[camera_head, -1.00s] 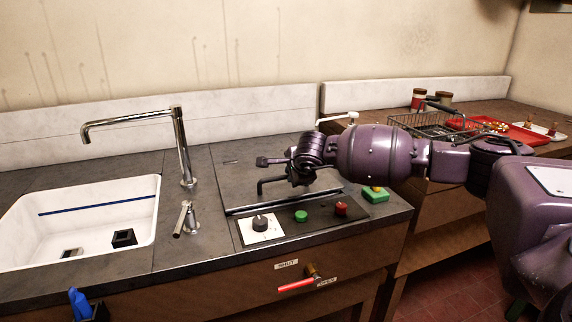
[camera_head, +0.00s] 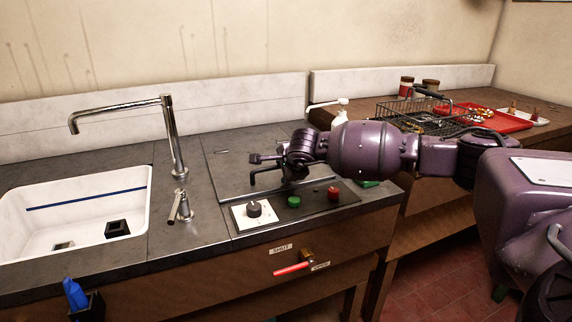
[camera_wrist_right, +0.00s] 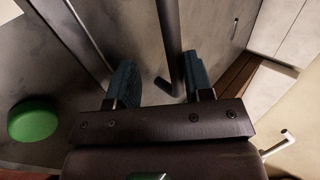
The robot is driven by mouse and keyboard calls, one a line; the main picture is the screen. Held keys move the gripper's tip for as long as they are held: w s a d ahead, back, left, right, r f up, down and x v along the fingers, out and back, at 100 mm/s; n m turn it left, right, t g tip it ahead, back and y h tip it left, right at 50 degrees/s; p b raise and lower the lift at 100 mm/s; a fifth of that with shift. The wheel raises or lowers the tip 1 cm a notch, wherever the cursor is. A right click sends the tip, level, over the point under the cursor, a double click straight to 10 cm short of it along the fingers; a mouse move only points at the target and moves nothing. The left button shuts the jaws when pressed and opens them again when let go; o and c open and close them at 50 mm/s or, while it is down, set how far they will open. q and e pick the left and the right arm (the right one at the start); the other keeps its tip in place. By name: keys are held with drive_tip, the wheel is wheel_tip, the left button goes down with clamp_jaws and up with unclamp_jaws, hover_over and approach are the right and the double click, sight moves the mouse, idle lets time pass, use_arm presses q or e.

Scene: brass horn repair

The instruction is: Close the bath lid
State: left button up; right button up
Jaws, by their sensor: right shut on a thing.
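The bath lid (camera_head: 228,170) is a grey plate in the dark worktop, right of the tap, and lies flat or nearly flat. I cannot tell whether it is fully seated. Its dark bar handle (camera_head: 264,175) stands above it and also shows in the right wrist view (camera_wrist_right: 170,38). The purple arm hides the lid's right part. My left gripper is not in view.
In front of the lid is a panel with a dark knob (camera_head: 254,208), a green button (camera_head: 294,202) and a red button (camera_head: 333,193). A tap (camera_head: 172,135) and white sink (camera_head: 75,215) are left. A wire basket (camera_head: 400,112) and red tray (camera_head: 500,120) stand back right.

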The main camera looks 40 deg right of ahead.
drive_tip(key=shift+o, duration=0.3)
drive_tip(key=shift+s+f, duration=0.25)
drive_tip(key=shift+f, duration=0.5)
drive_tip(key=shift+s+a+r+p, duration=0.2)
drive_tip(key=shift+r+p, duration=0.1)
drive_tip(key=shift+r, duration=0.2)
drive_tip(key=p+v, duration=0.2)
drive_tip(key=v, duration=0.8)
drive_tip(key=shift+w+r, duration=0.2)
drive_tip(key=shift+r, duration=0.35)
drive_tip(key=shift+d, duration=0.1)
